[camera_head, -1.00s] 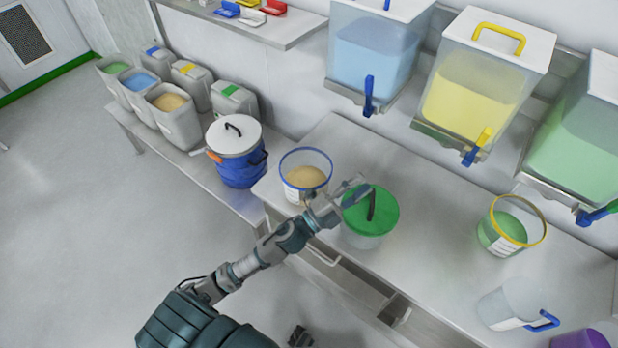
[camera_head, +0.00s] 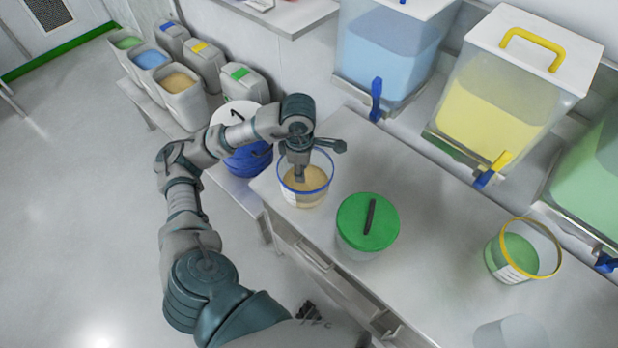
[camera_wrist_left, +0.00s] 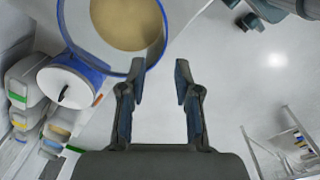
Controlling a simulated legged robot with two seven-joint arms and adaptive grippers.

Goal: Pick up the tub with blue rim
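The tub with blue rim (camera_head: 318,200) is a clear round container with tan powder inside and a white label. It stands upright near the left end of the bench. My left gripper (camera_head: 300,172) is over this tub and hides part of its rim and powder. In the left wrist view the gripper (camera_wrist_left: 160,68) is open with nothing between its fingers. The tub's blue rim (camera_wrist_left: 98,68) is at the upper left there, and one fingertip overlaps the rim in the picture. Whether it touches cannot be told. My right gripper is not in view.
A green-lidded tub (camera_head: 368,222) stands close right of the blue-rimmed one. A yellow-rimmed tub (camera_head: 522,250) is further right. A blue drum with white lid (camera_head: 250,160) is behind my arm. Clear hoppers (camera_head: 500,100) hang over the bench. The bench middle (camera_head: 440,230) is clear.

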